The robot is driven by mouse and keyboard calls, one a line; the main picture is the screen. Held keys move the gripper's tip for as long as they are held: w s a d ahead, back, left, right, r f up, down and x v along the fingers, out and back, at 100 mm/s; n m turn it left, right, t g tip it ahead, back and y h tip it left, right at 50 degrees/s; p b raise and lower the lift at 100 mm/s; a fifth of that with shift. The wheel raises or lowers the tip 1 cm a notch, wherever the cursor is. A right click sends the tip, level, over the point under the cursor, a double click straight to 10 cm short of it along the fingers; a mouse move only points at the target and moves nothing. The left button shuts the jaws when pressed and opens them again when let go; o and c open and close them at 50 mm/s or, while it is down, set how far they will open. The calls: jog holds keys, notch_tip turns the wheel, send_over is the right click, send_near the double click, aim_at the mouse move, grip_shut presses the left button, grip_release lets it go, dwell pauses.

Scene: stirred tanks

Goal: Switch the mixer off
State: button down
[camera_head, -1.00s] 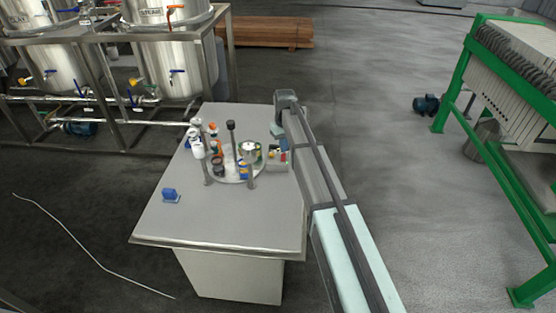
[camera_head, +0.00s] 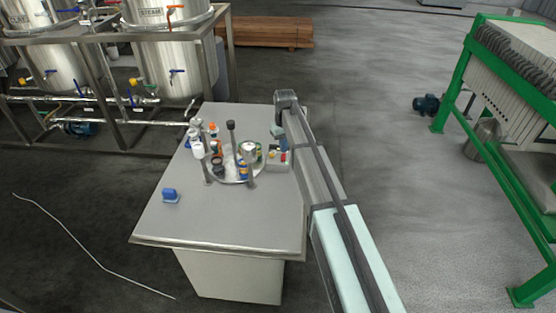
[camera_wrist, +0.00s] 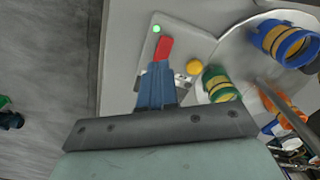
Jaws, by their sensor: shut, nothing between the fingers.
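The control box (camera_head: 278,167) stands at the right side of the grey table, beside the round plate. In the wrist view its pale top face (camera_wrist: 190,48) carries a bright green lamp (camera_wrist: 156,29), a red switch (camera_wrist: 164,47) and a yellow round knob (camera_wrist: 194,67). My gripper (camera_wrist: 159,66) is shut and empty, its blue fingers pointing at the red switch. The fingertips overlap the near end of the switch in the picture; whether they touch it I cannot tell. The fingers hide part of the box.
The round plate (camera_wrist: 230,50) bears several small containers, including a green jar (camera_wrist: 217,84) close to the fingers and a blue one (camera_wrist: 284,42). Posts stand around the plate. A small blue item (camera_head: 171,195) lies at the table's left. The table's front is clear.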

aim_at(284, 155)
jog(key=shift+f, duration=1.15)
dwell(0.8)
jog(key=shift+r, duration=3.5)
jog(key=s+d+f+m, duration=0.2)
jog(key=s+d+f, duration=0.55)
jog(key=s, duration=0.25)
jog(key=s+d+f+m, duration=0.2)
jog(key=s+d+f, duration=0.55)
jog(key=s, duration=0.25)
jog(key=s+d+f+m, duration=0.2)
jog(key=s+d+f, duration=0.55)
jog(key=s, duration=0.35)
jog(key=s+f+g, duration=0.3)
jog(key=s+f, duration=0.7)
jog(key=s, duration=0.4)
jog(key=s+f+g, duration=0.3)
jog(key=s+f, duration=0.6)
jog(key=s, duration=0.6)
jog(key=shift+d+f+g, duration=0.4)
jog(key=shift+d, duration=0.05)
